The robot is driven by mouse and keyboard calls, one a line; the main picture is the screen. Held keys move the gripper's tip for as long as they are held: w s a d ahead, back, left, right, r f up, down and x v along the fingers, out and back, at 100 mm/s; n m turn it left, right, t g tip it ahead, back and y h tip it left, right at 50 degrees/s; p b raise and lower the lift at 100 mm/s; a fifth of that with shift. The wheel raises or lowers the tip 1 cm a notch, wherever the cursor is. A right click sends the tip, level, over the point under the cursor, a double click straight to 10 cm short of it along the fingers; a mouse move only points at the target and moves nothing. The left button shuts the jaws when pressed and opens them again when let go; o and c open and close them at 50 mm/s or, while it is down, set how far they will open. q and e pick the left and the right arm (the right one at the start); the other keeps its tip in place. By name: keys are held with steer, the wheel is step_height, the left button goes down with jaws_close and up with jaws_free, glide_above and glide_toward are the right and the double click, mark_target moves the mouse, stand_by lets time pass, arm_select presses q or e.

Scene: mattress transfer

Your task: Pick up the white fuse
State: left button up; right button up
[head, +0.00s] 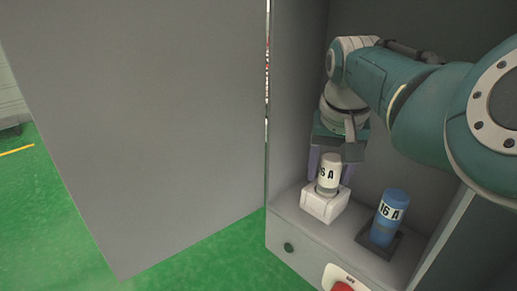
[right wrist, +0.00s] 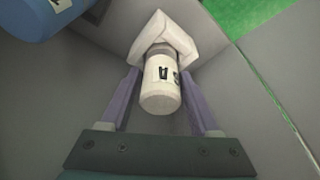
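The white fuse (head: 328,174), marked "16 A", stands upright in a white square socket (head: 325,205) on the cabinet shelf. My right gripper (head: 333,168) is at the fuse, reaching in from the right and above. In the right wrist view, the white fuse (right wrist: 160,88) sits between the two purple fingers of my right gripper (right wrist: 162,82). The fingers are spread apart, with a visible gap on each side of the fuse. The white socket (right wrist: 163,35) shows beyond the fuse. My left gripper is not in view.
A blue fuse (head: 390,212) stands in a dark socket to the right; its edge shows in the right wrist view (right wrist: 40,15). A red switch (head: 342,286) is on the cabinet front below. The grey cabinet door (head: 140,120) hangs open at left over green floor.

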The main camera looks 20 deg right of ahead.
jaws_close()
stand_by(0.5)
